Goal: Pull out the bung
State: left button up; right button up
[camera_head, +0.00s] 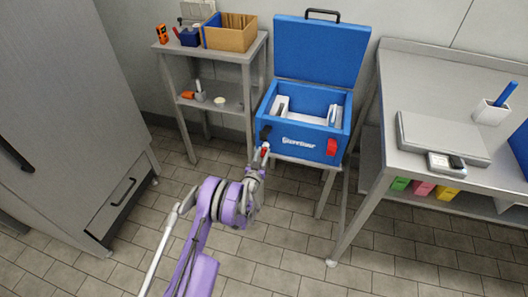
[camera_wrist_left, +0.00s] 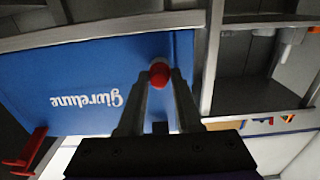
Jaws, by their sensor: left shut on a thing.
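A blue cooler box (camera_head: 268,145) with its lid (camera_head: 320,52) raised stands on a metal stand. The small round red bung (camera_wrist_left: 159,70) shows at the lower left of the cooler's front, as seen from the head. My left gripper (camera_head: 264,152) is at that corner, its fingers shut on the bung; the fingers also show in the wrist view (camera_wrist_left: 160,90). Whether the bung is still seated in the cooler's wall cannot be told. My right gripper is in neither view.
A red latch (camera_head: 331,147) is on the cooler's front right. A shelf unit (camera_head: 215,103) stands at the left with a wooden box (camera_head: 230,33) on top. A metal table (camera_head: 410,165) with a scale (camera_head: 440,135) stands at the right. The tiled floor in front is clear.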

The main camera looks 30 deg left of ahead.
pick_arm(q)
jog(key=shift+s, duration=0.2)
dwell(0.5)
jog(key=shift+b+v, duration=0.6)
jog(key=shift+v, duration=2.45)
jog(key=shift+s, duration=0.25)
